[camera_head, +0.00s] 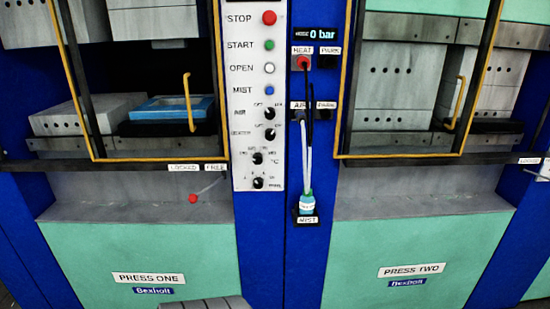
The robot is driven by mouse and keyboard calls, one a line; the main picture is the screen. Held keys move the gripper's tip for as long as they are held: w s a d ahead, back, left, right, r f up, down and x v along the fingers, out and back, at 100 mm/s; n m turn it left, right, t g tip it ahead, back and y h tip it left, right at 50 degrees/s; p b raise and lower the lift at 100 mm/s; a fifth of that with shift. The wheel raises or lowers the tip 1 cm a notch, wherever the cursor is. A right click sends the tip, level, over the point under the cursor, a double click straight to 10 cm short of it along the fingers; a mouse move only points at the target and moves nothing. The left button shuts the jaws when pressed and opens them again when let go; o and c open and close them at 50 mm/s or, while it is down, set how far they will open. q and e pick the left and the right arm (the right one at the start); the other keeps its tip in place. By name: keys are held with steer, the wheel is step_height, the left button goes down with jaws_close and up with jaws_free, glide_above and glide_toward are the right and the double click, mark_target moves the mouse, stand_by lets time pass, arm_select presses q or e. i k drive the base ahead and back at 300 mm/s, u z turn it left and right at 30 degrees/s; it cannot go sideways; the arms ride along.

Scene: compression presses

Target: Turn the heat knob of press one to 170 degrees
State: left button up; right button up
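Press one (140,250) is on the left, with a white control panel (245,95) on the blue column at its right. Several black knobs sit low on the panel: the upper one (270,113) beside an air label, one beside a label that looks like heater (270,134), one with a scale and a °C mark (257,158), and a bottom one (257,183). The °C knob appears to be the heat knob. Its scale numbers and pointer are too small to read. Neither gripper shows clearly.
Press one's yellow-edged door has a handle (188,102); a red-tipped lever (194,198) is below. Stop (269,18) and start (269,45) buttons are above the knobs. Press two (410,260) stands right.

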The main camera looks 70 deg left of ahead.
mark_target(257, 159)
steer(key=u, duration=0.75)
steer(key=i, duration=0.95)
steer(key=u, duration=0.95)
